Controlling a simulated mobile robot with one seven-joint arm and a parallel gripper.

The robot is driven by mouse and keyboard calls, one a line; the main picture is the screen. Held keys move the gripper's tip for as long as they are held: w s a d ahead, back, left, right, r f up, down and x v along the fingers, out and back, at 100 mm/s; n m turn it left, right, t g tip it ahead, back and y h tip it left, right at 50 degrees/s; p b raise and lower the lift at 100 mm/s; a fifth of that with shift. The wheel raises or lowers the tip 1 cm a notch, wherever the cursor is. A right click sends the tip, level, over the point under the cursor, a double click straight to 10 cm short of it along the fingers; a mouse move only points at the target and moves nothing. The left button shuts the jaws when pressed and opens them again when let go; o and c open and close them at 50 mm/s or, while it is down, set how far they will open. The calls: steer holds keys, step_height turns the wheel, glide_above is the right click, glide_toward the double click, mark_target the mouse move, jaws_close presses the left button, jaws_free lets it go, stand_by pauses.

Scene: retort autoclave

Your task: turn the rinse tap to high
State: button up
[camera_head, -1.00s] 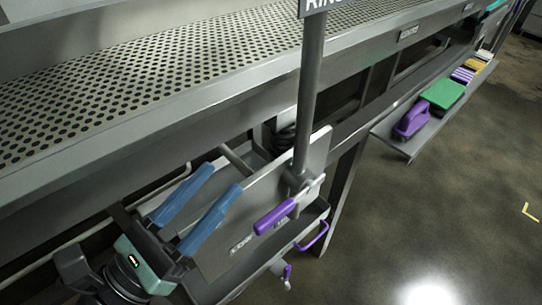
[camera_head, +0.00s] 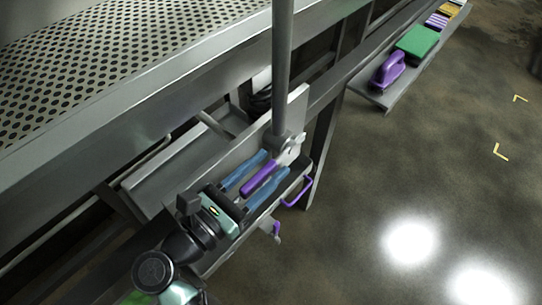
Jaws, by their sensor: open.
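The rinse tap's purple lever handle (camera_head: 260,180) points down and left from a grey valve body (camera_head: 284,143) at the foot of a vertical pipe (camera_head: 283,70). The valve stands before a grey plate (camera_head: 230,157). My gripper (camera_head: 259,172) has two blue fingers, one on each side of the purple lever. The jaws are open around it. I cannot tell whether either finger touches the lever. The plate's markings are mostly hidden by my gripper.
A perforated steel table (camera_head: 110,70) runs along the left, above the tap. A purple loop handle (camera_head: 298,192) and a smaller purple lever (camera_head: 276,228) are close by below. A shelf (camera_head: 392,97) holds a purple scrubber (camera_head: 387,70) and a green pad (camera_head: 417,42). The floor at right is clear.

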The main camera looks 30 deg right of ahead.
steer(key=shift+x, duration=0.85)
jaws_close()
stand_by(0.8)
